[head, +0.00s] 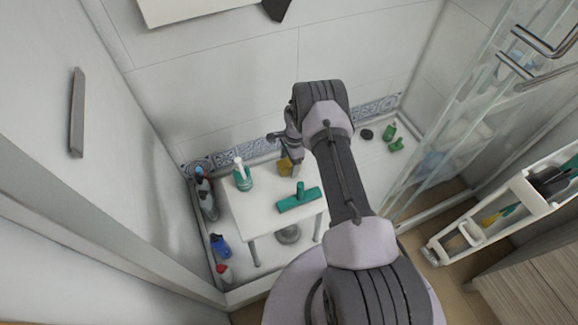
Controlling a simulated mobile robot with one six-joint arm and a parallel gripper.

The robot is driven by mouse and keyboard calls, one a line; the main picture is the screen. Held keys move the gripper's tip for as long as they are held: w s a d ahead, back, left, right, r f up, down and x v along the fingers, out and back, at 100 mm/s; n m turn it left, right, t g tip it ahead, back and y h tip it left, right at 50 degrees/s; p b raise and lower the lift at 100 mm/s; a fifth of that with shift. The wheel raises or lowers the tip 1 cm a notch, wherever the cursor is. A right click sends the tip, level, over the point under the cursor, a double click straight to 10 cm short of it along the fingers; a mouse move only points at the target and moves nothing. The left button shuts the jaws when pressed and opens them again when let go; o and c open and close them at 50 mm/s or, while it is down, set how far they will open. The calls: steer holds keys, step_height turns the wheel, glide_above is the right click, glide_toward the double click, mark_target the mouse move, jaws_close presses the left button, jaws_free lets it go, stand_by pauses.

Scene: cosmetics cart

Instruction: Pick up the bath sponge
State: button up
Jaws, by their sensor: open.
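My gripper (285,145) is open above the back right part of a small white table (265,222). A yellow-brown object (285,165) stands on the table just below the gripper and is partly hidden by it. It may be the bath sponge, but it is too small and covered to tell. I cannot tell whether the fingers touch it. My arm covers the area to the right of the table.
A green pump bottle (242,178) and a green squeegee (298,198) are on the table. Several bottles (207,195) stand along the left wall. Green items (392,138) lie on the floor at the back right. A white cart (500,215) stands at right by glass panels.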

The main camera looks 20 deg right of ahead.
steer(key=shift+f+b, duration=0.25)
steer(key=shift+b, duration=0.15)
stand_by(0.3)
steer(key=shift+r, duration=0.1)
steer(key=c, duration=1.4)
